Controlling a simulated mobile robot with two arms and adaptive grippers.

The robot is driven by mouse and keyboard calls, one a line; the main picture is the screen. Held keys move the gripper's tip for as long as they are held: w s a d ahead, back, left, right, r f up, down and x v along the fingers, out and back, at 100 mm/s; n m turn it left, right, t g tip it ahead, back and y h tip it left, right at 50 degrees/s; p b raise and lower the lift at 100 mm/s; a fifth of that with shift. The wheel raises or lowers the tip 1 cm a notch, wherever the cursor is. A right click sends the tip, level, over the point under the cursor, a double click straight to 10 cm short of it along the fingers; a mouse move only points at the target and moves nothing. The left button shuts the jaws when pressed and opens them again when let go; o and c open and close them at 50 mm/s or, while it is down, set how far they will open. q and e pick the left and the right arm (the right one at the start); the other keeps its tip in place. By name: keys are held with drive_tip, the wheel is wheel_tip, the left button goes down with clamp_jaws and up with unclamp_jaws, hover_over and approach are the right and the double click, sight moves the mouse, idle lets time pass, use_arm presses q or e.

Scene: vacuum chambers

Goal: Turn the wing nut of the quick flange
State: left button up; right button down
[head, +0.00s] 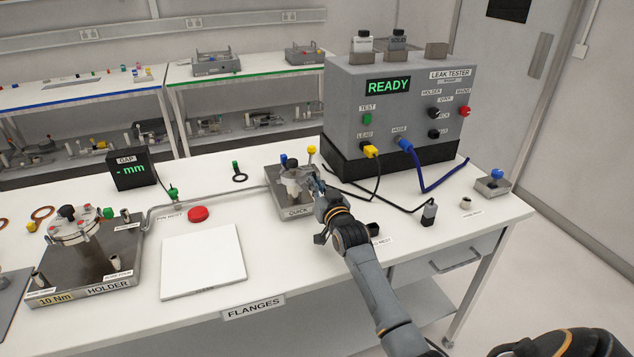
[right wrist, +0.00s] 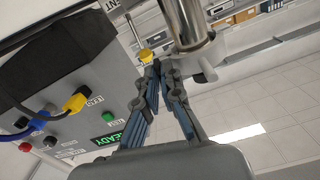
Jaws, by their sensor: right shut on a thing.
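The quick flange (head: 293,174) is a metal fitting on a small grey stand (head: 290,212) labelled QUICK, near the middle of the bench. My right gripper (head: 317,186) reaches in from the front right and is at the flange's right side. In the right wrist view its fingertips (right wrist: 163,72) are close together beside the flange's shiny metal tube (right wrist: 190,22). They are shut on a small part there, at the place of the wing nut. The wing nut itself is mostly hidden by the fingers, so its angle cannot be told. My left gripper is not in view.
A yellow knob (right wrist: 146,55) sits near my fingers.

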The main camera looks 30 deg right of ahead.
drive_tip(key=shift+a+r+m+p, duration=0.1)
drive_tip(key=shift+m+p, duration=0.5)
drive_tip(key=shift+m, duration=3.5)
drive_tip(key=shift+a+r+m+p, duration=0.1)
drive_tip(key=shift+m+p, duration=0.45)
drive_tip(key=shift+m, duration=3.55)
drive_tip(key=c, duration=1.8)
unclamp_jaws()
drive_tip(key=v, duration=1.2)
